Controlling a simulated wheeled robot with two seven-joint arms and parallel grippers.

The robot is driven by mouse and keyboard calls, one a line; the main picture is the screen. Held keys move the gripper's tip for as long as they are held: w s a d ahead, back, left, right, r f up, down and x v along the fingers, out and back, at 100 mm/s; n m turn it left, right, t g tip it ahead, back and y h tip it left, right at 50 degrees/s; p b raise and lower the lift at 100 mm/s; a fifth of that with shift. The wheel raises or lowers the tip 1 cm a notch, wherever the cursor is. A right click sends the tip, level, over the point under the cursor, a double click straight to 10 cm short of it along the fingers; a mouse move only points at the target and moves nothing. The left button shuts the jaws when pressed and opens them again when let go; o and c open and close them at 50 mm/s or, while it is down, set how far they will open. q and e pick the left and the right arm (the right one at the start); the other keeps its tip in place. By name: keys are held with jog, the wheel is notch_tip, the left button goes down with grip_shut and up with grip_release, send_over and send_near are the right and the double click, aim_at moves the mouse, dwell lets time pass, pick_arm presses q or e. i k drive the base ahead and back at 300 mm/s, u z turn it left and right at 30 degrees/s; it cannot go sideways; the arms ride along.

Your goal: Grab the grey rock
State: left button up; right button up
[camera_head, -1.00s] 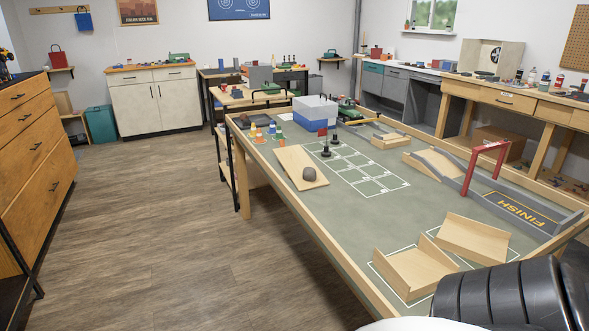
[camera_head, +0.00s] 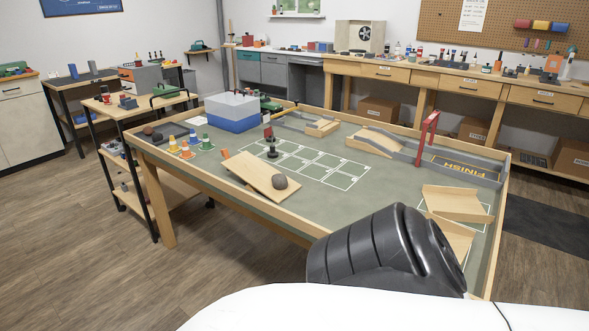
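The grey rock (camera_head: 279,182) is a small, dark, rounded lump on the lower right end of a tan wooden ramp board (camera_head: 258,178). The ramp board lies on the green-topped course table (camera_head: 330,205), near its front left edge. Nothing touches the rock except the board. Neither of my grippers shows in the head view. A black segmented arm part of mine is in front of the table's near right part and hides some of it.
A blue and white bin (camera_head: 232,112) stands on the table's back left, with small cones (camera_head: 186,150) in front of it. A black post (camera_head: 271,150) stands behind the ramp. A red gate (camera_head: 427,137) and wooden ramps (camera_head: 457,203) are at the right. Wooden floor is open at the left.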

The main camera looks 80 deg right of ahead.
aim_at(279, 182)
jog(key=z, duration=2.05)
